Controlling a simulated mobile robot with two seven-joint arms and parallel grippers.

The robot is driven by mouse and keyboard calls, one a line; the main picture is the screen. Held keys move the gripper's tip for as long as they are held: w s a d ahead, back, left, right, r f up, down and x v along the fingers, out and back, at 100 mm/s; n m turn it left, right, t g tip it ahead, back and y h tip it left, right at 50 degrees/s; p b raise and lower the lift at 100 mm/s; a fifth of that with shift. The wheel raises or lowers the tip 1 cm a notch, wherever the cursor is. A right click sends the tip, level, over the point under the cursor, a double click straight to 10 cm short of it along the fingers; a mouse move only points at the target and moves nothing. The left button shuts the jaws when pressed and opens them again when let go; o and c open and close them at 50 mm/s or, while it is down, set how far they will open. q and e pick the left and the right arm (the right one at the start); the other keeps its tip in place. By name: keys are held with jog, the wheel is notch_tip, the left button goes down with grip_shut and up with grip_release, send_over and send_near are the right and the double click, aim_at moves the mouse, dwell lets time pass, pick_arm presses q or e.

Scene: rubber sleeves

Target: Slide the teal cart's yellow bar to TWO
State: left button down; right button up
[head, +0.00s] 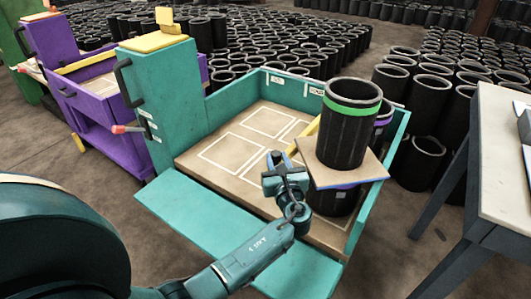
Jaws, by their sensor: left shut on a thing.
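The teal cart (160,95) stands in the middle with its front flap folded down. Its yellow bar (306,136) crosses the bed slantwise, left of the stacked sleeves; part is hidden behind my gripper and the board. My left gripper (277,160) is at the bar's near part, shut on it, above the bed. White outlined rectangles (234,153) mark the bare bed left of the bar. Small white labels (314,90) are on the back wall; I cannot read them surely. My right gripper is out of view.
A black sleeve with a green band (347,130) stands on a board (368,166) over other sleeves, close right of my gripper. A purple cart (75,80) stands at left, a table (503,150) at right. Many black sleeves (290,50) fill the floor behind.

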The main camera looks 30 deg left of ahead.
pick_arm(q)
jog(key=shift+d+f, duration=0.1)
jog(key=shift+d, duration=0.15)
jog(key=c, duration=1.1)
grip_release()
